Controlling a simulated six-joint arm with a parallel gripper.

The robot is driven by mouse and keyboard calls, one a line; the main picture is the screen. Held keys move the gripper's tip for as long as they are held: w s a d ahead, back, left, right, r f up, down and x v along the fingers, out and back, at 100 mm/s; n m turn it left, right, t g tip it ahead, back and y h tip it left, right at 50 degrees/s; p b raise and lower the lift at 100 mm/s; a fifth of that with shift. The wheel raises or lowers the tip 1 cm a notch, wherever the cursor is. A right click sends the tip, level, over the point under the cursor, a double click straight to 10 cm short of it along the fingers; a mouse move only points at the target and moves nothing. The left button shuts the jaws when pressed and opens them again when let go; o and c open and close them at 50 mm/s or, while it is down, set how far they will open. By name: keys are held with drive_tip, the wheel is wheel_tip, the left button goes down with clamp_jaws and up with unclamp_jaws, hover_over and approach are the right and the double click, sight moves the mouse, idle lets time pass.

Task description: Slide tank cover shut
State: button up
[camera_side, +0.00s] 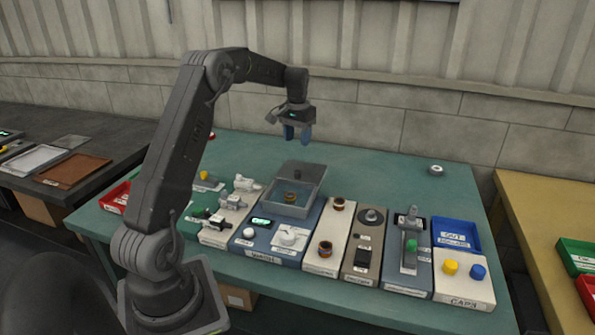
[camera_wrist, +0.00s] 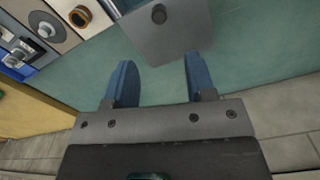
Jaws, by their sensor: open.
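The tank (camera_side: 312,206) is a grey open-topped box on the blue module near the middle of the table. Blue liquid and an orange-brown ring (camera_side: 291,197) show inside it. The grey tank cover (camera_side: 306,174) lies toward the tank's back side, leaving the front part open. It has a small dark round knob; in the wrist view the cover (camera_wrist: 172,42) is a flat plate with the knob (camera_wrist: 159,14) near the top edge. My gripper (camera_side: 298,138) is open and empty, pointing down above and behind the cover. In the wrist view its blue fingers (camera_wrist: 160,65) are apart, touching nothing.
A beige module with rings (camera_side: 326,248), a lever module (camera_side: 410,246), a caps module (camera_side: 465,280) and a blue tray (camera_side: 455,235) are to the right. The table's back is mostly clear.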

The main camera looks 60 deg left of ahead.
sight(297, 171)
wheel_tip(297, 171, down, 12)
drive_tip(key=shift+r, duration=0.1)
idle(0.4)
clamp_jaws()
idle(0.3)
